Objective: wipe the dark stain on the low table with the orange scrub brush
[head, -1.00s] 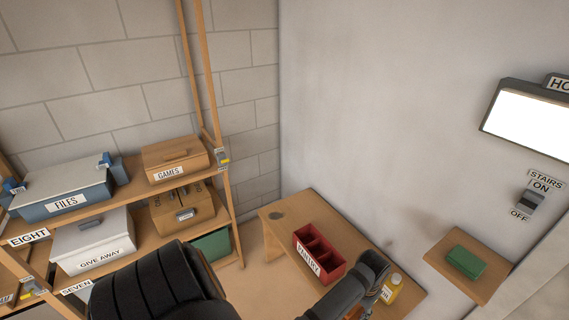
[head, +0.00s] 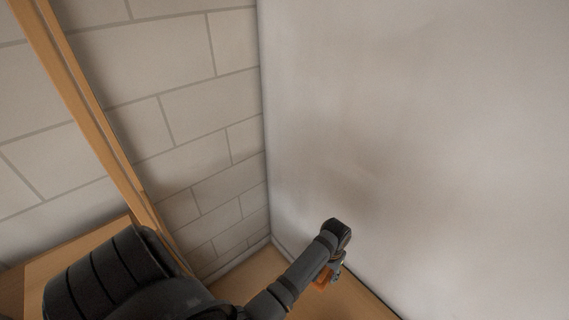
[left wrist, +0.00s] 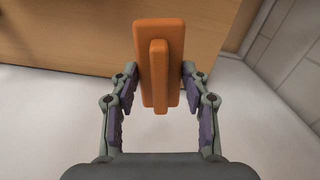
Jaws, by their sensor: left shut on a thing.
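My left gripper (head: 335,269) is shut on the orange scrub brush (head: 321,279). In the left wrist view the brush (left wrist: 174,40) sits between the two fingers (left wrist: 160,74), its raised orange grip toward the camera. In the head view the brush is over the wooden top of the low table (head: 352,301), in the corner by the walls. A wooden surface (left wrist: 70,35) also shows behind the brush in the left wrist view. I cannot tell whether the brush touches the table. The dark stain is not visible in either view now. My right gripper is not in view.
A plain grey wall (head: 430,150) stands close to the right of the gripper. A block wall (head: 190,120) and a wooden shelf upright (head: 85,100) are at the left. Pale floor (left wrist: 60,110) shows below the wooden surface in the left wrist view.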

